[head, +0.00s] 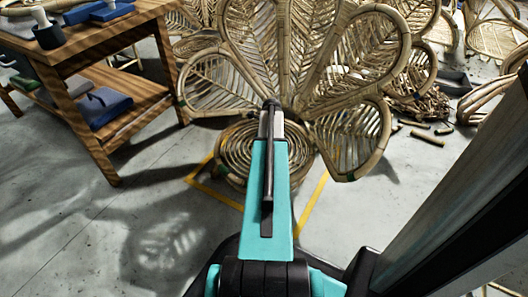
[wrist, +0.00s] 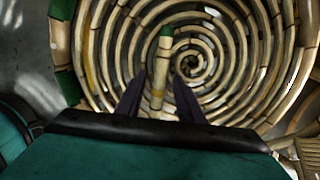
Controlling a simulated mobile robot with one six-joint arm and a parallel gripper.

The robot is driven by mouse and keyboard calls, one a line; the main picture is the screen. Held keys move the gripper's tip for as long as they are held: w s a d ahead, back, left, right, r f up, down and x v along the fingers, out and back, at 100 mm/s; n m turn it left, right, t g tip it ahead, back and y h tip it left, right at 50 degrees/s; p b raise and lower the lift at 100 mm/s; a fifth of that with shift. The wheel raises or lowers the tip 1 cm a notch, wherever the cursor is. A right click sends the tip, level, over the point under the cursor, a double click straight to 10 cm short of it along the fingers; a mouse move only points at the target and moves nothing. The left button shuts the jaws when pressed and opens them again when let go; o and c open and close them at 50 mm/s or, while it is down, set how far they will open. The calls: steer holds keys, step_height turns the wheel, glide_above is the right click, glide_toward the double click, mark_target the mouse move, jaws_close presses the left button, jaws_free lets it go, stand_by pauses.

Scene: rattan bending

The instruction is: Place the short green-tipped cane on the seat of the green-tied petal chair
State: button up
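The short green-tipped cane (wrist: 162,62) shows in the wrist view over the spiral seat (wrist: 225,62) of the petal chair. It is pale, with a green far end and a yellowish band nearer me. It appears to lie on the seat coils. Green ties (wrist: 67,86) show on the seat's left rim. In the head view the petal chair (head: 348,137) stands ahead, its round seat (head: 236,160) partly covered by my arm, which also hides the cane.
A wooden workbench (head: 130,72) with blue items stands at the left. Yellow floor lines (head: 312,205) run around the chair's base. Cane pieces (head: 427,137) and a dark tray (head: 453,80) lie on the floor at right. The floor at lower left is clear.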

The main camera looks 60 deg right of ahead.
step_height(320, 180, up, 12)
steer(key=s+p, duration=0.1)
steer(key=p, duration=0.5)
steer(key=shift+s, duration=0.25)
stand_by(0.7)
steer(key=shift+a, duration=0.1)
